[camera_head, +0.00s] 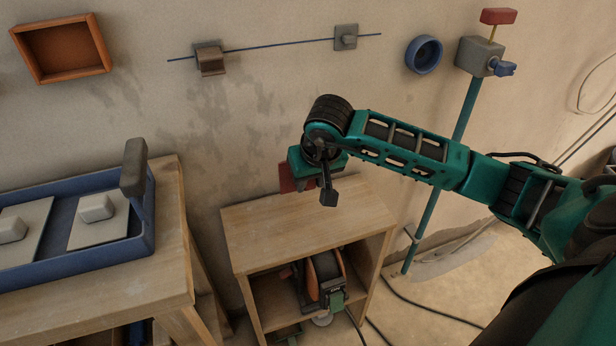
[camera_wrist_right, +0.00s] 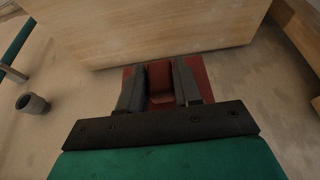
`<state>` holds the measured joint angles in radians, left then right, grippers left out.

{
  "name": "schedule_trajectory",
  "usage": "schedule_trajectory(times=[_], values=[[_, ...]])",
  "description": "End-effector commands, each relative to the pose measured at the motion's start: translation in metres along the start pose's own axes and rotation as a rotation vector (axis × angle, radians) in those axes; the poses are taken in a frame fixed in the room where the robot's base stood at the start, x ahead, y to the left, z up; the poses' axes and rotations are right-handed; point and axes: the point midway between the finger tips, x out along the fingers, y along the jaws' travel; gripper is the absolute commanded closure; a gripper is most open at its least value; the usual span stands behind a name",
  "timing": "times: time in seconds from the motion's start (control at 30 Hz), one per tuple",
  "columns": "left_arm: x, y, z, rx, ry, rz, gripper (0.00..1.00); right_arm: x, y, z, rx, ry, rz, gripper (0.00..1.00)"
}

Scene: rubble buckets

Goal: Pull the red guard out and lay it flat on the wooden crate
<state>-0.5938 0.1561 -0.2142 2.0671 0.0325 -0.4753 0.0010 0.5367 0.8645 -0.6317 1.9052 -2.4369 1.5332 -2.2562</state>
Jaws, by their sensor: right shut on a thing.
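The red guard (camera_head: 286,178) shows partly behind my right gripper (camera_head: 309,181), near the wall just behind the wooden crate. In the right wrist view, the red guard (camera_wrist_right: 161,82) has a raised part between the two dark fingers of the right gripper (camera_wrist_right: 159,70), which are shut on it. A flat red part extends behind the fingers on both sides. The wooden crate (camera_head: 302,213) is a low open-fronted box with a bare top. Its wooden face (camera_wrist_right: 150,32) fills the upper middle of the right wrist view. My left gripper is not in view.
A cable reel (camera_head: 324,280) sits inside the crate. A wooden bench (camera_head: 120,290) with a blue tray (camera_head: 148,215) stands left. A teal pipe (camera_head: 430,205) runs down the wall on the right. A dark cable lies on the floor.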

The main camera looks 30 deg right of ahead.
Motion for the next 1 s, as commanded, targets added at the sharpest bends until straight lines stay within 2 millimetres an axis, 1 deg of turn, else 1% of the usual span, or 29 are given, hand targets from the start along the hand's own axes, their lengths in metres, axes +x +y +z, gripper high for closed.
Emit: schedule_trajectory(times=[0.2,0.57,0.73,0.9,1.0], values=[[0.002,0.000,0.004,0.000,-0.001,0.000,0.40,0.001,0.001,0.000,-0.002,0.002,0.004,1.00],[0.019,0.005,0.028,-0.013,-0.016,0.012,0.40,0.037,0.000,0.016,-0.001,0.000,0.001,1.00],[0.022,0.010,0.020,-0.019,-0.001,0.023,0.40,0.046,0.000,0.020,0.000,0.000,0.002,1.00],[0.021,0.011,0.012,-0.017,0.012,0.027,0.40,0.046,0.000,0.019,0.000,0.000,0.001,1.00],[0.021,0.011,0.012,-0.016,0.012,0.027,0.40,0.046,0.000,0.019,0.000,0.000,0.001,1.00]])
